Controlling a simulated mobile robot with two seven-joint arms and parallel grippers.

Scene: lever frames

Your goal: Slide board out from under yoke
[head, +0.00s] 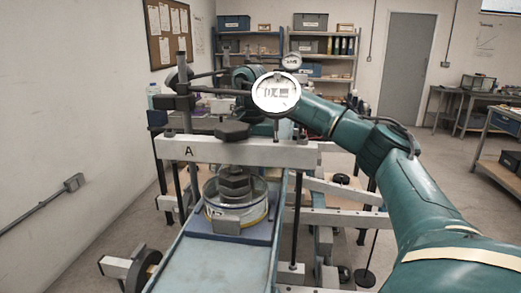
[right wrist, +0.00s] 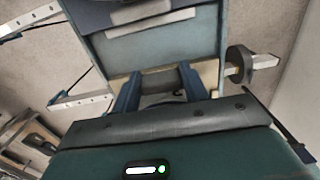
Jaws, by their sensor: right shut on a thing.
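The white yoke (head: 235,152), marked A, crosses above a clear round cell (head: 258,205) with a dark stacked block on it. Under the cell lies a dark blue board (head: 270,228), on a long blue-grey bed (head: 190,270). My right arm reaches over to the far side, and its gripper is hidden in the head view behind the dial gauge (head: 277,93). In the right wrist view my right gripper (right wrist: 161,72) is shut at a tan strip (right wrist: 207,76) along the bed's end. What exactly it holds is hard to see. My left gripper is not in view.
Upright rods stand at both sides of the bed. A dark disc weight on a bar (right wrist: 240,65) sits beside its far end. Other lever frames (head: 340,190) stand close on the right. A plain wall (head: 60,130) is on the left.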

